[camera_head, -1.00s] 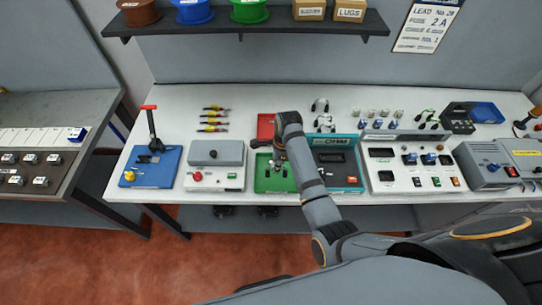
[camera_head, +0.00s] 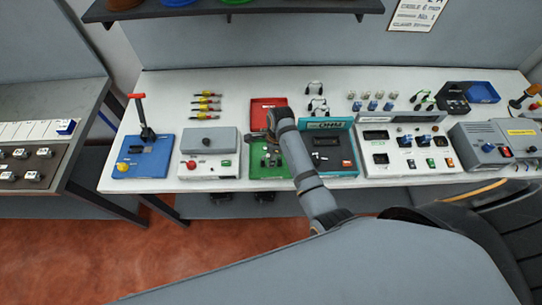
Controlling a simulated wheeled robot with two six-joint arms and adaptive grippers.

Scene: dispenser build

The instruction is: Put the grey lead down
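My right arm reaches in from the lower right. Its gripper (camera_head: 262,137) is above the back edge of the green tray (camera_head: 262,184), just in front of the red tray (camera_head: 268,103). The fingers are small and partly hidden by my wrist, so I cannot tell whether they are open or hold anything. I cannot pick out a grey lead with certainty. Two dark-and-white leads (camera_head: 317,104) lie behind the teal-framed meter (camera_head: 328,148). Small dark and light parts sit in the green tray. My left gripper is not in view.
A blue lever press (camera_head: 146,158) and a grey box with a red button (camera_head: 209,154) stand at the left. Yellow-and-red pieces (camera_head: 207,102) lie behind them. A white panel (camera_head: 408,150) stands right of the meter. Clear white bench (camera_head: 167,98) shows at the back left.

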